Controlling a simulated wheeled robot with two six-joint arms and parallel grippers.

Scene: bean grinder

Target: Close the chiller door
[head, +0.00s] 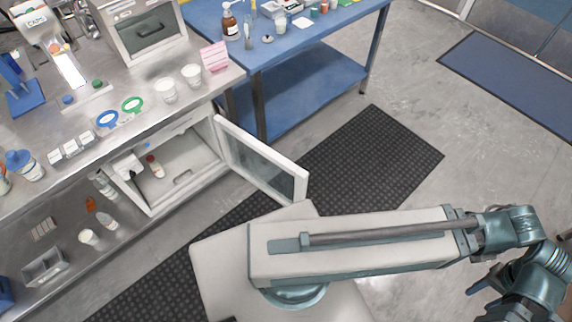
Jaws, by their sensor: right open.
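The chiller (139,199) is a white box under the steel counter at the left. Its white-framed door with a dark glass pane (262,163) stands wide open, swung out to the right over the floor. A small bottle with a red cap (154,167) stands inside the chiller. My right gripper (482,301) is at the lower right edge of the head view, open and empty. It is well to the right of the door and touches nothing I can see. Part of it is cut off by the frame edge. My left gripper is not in view.
The steel counter (50,178) above the chiller holds cups, tape rings and jars. A blue table (293,41) stands behind the door. A lower shelf left of the chiller holds bottles and a tray (43,268). The black floor mat (375,150) right of the door is clear.

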